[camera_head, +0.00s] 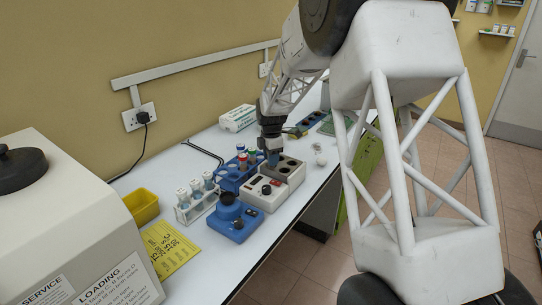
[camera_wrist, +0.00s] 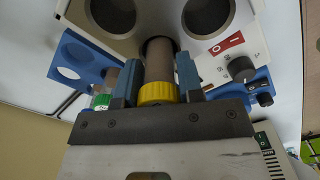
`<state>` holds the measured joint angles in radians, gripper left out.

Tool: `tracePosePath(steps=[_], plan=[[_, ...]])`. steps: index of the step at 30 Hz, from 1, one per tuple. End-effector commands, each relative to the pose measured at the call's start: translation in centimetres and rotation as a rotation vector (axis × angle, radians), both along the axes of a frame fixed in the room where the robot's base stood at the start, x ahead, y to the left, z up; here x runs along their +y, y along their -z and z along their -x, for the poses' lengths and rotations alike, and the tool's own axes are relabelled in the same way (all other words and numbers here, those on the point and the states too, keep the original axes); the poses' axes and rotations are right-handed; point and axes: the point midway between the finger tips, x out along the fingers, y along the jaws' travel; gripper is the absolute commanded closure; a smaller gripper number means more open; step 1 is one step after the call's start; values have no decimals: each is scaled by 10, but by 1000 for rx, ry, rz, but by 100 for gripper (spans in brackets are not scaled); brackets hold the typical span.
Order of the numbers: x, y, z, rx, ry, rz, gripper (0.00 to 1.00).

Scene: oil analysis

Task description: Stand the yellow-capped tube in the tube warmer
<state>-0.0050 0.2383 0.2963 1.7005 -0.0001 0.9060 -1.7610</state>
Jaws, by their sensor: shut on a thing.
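My gripper (camera_head: 272,157) is shut on the yellow-capped tube, right over the tube warmer (camera_head: 288,184). In the wrist view the yellow cap (camera_wrist: 157,92) sits between the two fingers (camera_wrist: 158,82), and the brownish tube body (camera_wrist: 159,58) points toward the warmer. The warmer (camera_wrist: 205,47) is a pale block with dark round wells, a red switch and a dark knob. Two large wells show either side of the tube. The tube's far end reaches the warmer's top in the picture; whether it is inside a well I cannot tell.
A blue rack (camera_head: 229,184) with several capped tubes stands close left of the warmer. A white rack (camera_head: 184,217) of tubes and a blue device (camera_head: 236,232) are nearer. A yellow bin (camera_head: 142,205), a yellow card (camera_head: 168,249) and a large machine (camera_head: 75,230) lie left.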

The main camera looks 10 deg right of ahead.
Motion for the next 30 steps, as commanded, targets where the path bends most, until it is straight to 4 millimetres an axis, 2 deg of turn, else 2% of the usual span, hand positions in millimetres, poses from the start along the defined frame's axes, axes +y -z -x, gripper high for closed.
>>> tracePosePath(steps=[7, 8, 12, 14, 23, 30], plan=[[0, 0, 0, 0, 0, 0, 89], [0, 0, 0, 0, 0, 0, 64], [0, 0, 0, 0, 0, 0, 43], [0, 0, 0, 0, 0, 0, 36], [0, 0, 0, 0, 0, 0, 36], [0, -14, 0, 0, 0, 0, 36]])
